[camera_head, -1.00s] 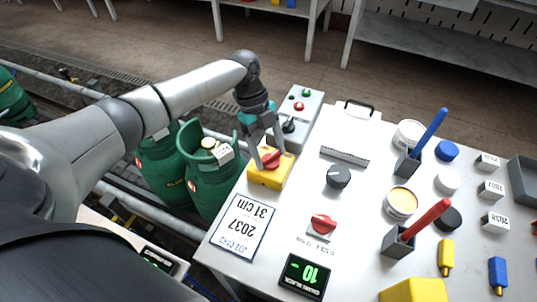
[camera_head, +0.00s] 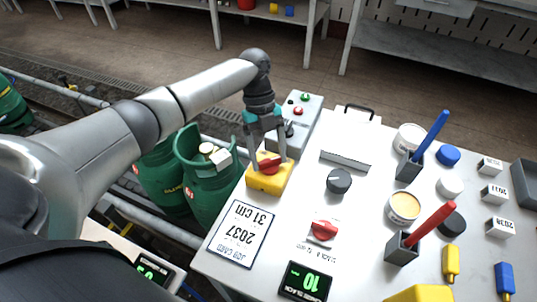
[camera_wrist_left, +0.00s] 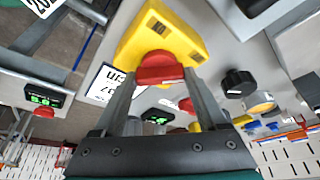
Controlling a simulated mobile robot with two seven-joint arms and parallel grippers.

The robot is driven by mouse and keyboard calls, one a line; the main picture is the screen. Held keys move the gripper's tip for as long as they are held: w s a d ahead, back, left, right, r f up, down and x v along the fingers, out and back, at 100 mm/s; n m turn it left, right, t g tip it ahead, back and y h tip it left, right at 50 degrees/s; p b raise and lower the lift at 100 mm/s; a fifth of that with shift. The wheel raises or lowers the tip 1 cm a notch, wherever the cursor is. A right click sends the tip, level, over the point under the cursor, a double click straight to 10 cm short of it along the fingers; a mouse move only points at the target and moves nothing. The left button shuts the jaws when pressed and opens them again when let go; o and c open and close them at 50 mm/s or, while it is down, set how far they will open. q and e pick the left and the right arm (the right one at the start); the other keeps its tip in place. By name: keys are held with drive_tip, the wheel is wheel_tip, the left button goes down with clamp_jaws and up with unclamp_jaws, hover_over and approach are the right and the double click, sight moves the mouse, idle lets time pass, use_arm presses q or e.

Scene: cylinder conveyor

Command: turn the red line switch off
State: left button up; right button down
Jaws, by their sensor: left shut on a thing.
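The red line switch is a red knob (camera_head: 267,165) on a yellow box (camera_head: 266,184) at the left edge of the white table. My left gripper (camera_head: 269,156) points down over it, with one finger on each side of the knob. In the left wrist view the red knob (camera_wrist_left: 160,67) sits between the fingertips, in front of the yellow box (camera_wrist_left: 172,32). The gripper is shut on the knob. The fingers partly hide the knob in the head view, and its exact angle is hard to read. My right gripper is in neither view.
A grey box with buttons (camera_head: 308,108) stands just behind the switch. A job card (camera_head: 240,233), a second red knob (camera_head: 323,230), a black dial (camera_head: 338,181) and a green display (camera_head: 305,281) are nearby. Green gas cylinders (camera_head: 208,178) stand left of the table.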

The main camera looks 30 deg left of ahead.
use_arm(q)
drive_tip(key=o, duration=1.3)
drive_tip(key=p+v, duration=0.1)
drive_tip(key=v, duration=1.4)
drive_tip(key=shift+r, duration=0.2)
drive_tip(key=shift+s, duration=0.1)
